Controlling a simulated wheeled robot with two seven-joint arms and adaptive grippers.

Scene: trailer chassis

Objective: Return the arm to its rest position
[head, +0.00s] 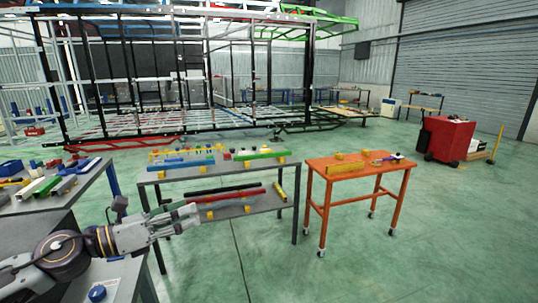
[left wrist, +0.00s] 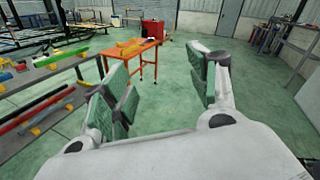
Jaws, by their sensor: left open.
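My left gripper (head: 187,216) reaches in from the lower left in the head view, in front of the grey two-level table (head: 150,176). In the left wrist view its two green-padded fingers (left wrist: 163,90) are spread wide apart with nothing between them. Behind the gap the green floor shows. The gripper appears over or just in front of the table's lower shelf; I cannot tell the exact distance. My right gripper is in neither view.
The grey table holds coloured bars, among them a green bar (head: 262,155) and a red bar (head: 225,195). An orange wheeled table (head: 345,172) stands to its right. A red cabinet (head: 447,138) stands farther back. The trailer frame (head: 180,120) fills the background.

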